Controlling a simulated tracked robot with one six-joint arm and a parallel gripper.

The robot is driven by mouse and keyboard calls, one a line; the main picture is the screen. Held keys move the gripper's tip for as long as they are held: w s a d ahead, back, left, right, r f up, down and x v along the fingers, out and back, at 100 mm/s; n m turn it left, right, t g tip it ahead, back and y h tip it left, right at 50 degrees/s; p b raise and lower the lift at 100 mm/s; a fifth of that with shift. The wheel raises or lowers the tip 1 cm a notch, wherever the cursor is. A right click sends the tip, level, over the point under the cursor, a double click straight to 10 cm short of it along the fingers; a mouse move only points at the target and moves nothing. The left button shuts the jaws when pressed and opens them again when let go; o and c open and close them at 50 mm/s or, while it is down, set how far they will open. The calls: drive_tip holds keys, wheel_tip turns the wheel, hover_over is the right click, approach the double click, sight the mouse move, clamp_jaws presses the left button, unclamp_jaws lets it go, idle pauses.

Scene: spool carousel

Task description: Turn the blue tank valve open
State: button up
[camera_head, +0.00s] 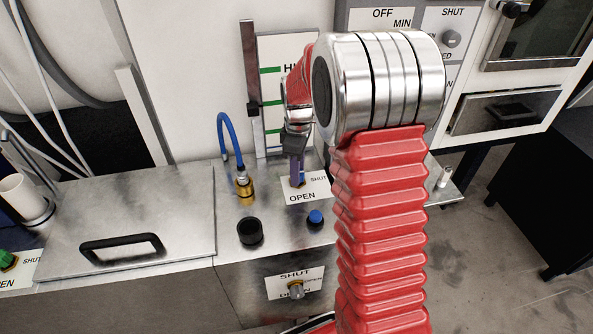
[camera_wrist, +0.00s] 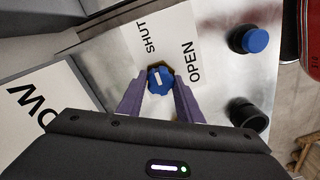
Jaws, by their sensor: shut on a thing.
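The blue tank valve (camera_wrist: 160,80) is a small blue lobed knob with a white mark on its top. It sits on a white plate (camera_wrist: 181,25) that reads SHUT and OPEN. In the wrist view the white mark points roughly towards the OPEN word, though its exact angle is hard to tell. My gripper (camera_wrist: 158,90) is shut on the knob, with one purple finger at each side. In the head view my gripper (camera_head: 297,170) reaches down onto the plate (camera_head: 305,189), and its fingers hide most of the knob.
A blue button (camera_head: 315,217) and a black round cap (camera_head: 250,232) stand near the plate. A brass fitting (camera_head: 245,187) with a blue hose (camera_head: 222,130) rises to its left. A metal lid with a black handle (camera_head: 122,243) lies further left. Another valve (camera_head: 296,289) is on the front face.

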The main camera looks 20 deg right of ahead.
drive_tip(key=shift+a, duration=0.2)
drive_tip(key=shift+c, duration=0.5)
drive_tip(key=shift+d, duration=0.2)
drive_tip(key=shift+m, duration=0.4)
drive_tip(key=m, duration=0.2)
drive_tip(key=shift+m, duration=0.3)
drive_tip(key=m, duration=1)
drive_tip(key=shift+m+t, duration=0.3)
drive_tip(key=shift+m, duration=2)
drive_tip(key=o, duration=1)
